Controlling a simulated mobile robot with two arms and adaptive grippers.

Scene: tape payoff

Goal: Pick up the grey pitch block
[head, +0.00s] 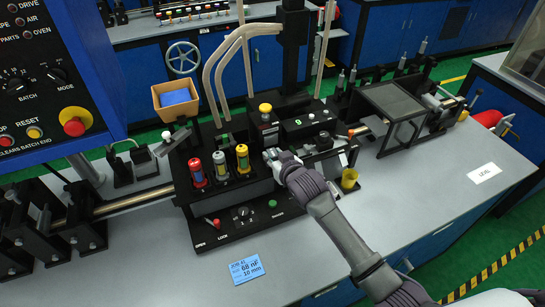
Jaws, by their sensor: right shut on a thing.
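My right gripper (271,155) reaches in from the lower right to the black machine in the middle of the bench. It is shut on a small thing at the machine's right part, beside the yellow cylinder. The fingers hide most of it; it looks to be the grey pitch block, but its outline cannot be made out. I cannot tell whether it is clear of its seat. My left gripper is not in view.
Red (196,172), grey-green (220,165) and yellow (243,158) cylinders stand in the machine just left of the gripper. A yellow cup (349,179) is to its right. A blue job card (246,267) lies in front. The right front bench is mostly clear.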

